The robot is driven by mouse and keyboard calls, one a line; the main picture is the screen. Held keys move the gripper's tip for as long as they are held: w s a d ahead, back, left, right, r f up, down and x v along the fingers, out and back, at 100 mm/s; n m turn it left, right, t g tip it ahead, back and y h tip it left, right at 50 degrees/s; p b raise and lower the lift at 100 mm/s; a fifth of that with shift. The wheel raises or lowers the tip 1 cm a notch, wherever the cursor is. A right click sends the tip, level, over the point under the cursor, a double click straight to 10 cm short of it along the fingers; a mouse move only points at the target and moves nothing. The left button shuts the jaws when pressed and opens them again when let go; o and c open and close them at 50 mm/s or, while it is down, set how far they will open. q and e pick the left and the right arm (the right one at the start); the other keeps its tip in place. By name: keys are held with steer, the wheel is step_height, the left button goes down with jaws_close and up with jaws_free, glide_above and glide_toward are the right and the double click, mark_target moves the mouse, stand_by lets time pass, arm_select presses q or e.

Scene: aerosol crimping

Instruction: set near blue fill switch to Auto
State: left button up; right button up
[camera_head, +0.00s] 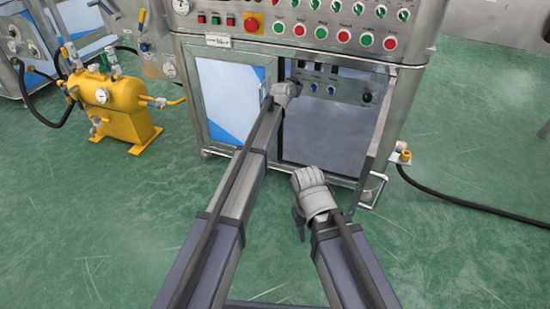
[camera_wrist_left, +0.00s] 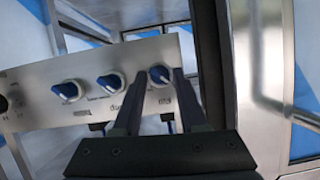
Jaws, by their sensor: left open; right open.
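A metal control panel (camera_head: 345,91) with small blue switches (camera_head: 317,67) sits inside the open cabinet bay. In the left wrist view the panel (camera_wrist_left: 35,85) shows three blue rotary switches in a row. My left gripper (camera_wrist_left: 159,74) is open, its two dark fingers on either side of the end switch (camera_wrist_left: 160,75), close to it; I cannot tell if they touch. The labels are too blurred to read. In the head view my left gripper (camera_head: 280,98) is at the panel's left end, its fingers mostly hidden. My right gripper (camera_head: 299,220) is open and empty, low in front of the cabinet.
Above the bay is a steel console (camera_head: 300,22) with green and red buttons and a red emergency stop (camera_head: 253,23). A closed door (camera_head: 228,98) is left of the bay. A yellow tank (camera_head: 115,105) stands at left. A black hose (camera_head: 455,200) lies right. The green floor in front is clear.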

arm_select(q)
steer(key=s+r+m+t+y, duration=0.2)
steer(key=s+m+y, duration=0.3)
steer(key=s, duration=0.4)
steer(key=s+a+f+n+g, duration=0.1)
steer(key=s+f+g, duration=0.2)
steer(key=s, duration=0.4)
steer(key=s+a+f+n+g+p, duration=0.1)
steer(key=s+f, duration=0.3)
steer(key=s, duration=0.4)
steer(key=s+a+f+n+g, duration=0.2)
steer(key=s+a+f+g, duration=0.1)
steer(key=s, duration=0.5)
steer(key=shift+s+a+f+g, duration=0.2)
steer(key=shift+s+g, duration=0.05)
steer(key=shift+g, duration=0.55)
